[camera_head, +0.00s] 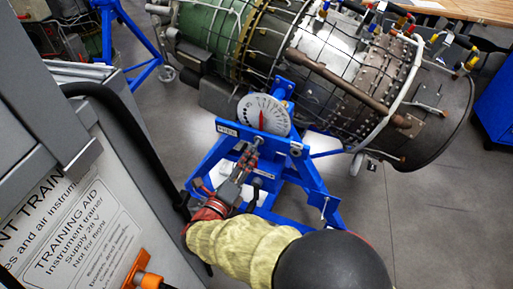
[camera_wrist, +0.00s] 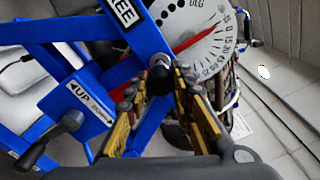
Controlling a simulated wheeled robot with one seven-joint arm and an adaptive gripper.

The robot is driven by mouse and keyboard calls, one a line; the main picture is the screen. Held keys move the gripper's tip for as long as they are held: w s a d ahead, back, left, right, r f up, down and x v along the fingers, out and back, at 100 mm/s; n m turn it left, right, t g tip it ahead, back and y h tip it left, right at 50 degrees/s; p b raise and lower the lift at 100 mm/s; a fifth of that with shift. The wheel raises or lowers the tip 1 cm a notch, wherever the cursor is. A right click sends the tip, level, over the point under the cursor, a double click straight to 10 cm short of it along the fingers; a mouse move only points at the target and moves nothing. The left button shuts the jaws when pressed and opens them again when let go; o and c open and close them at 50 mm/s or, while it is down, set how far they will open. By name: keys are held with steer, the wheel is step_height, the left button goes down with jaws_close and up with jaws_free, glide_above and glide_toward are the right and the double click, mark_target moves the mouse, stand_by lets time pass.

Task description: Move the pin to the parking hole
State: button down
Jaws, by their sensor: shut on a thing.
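My gripper (camera_wrist: 161,72) is shut on the pin, whose round black knob (camera_wrist: 160,82) shows between the fingertips in the wrist view. The fingers are grey and yellow. The pin is in front of the blue stand, just below the white dial (camera_wrist: 197,35) with a red pointer, degree marks and a row of black holes. I cannot tell how deep the pin sits in a hole, and the parking hole is not clearly made out. In the head view my gripper (camera_head: 254,148) reaches the stand's front plate just below the dial (camera_head: 263,115), and the pin is too small to tell.
The blue stand (camera_head: 315,183) carries a large engine (camera_head: 330,60) behind the dial. A crank with a black handle (camera_wrist: 40,150) is at the left in the wrist view. A grey cabinet (camera_head: 90,190) with a training sign stands at the left.

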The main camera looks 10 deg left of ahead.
steer(key=shift+v, duration=2.6)
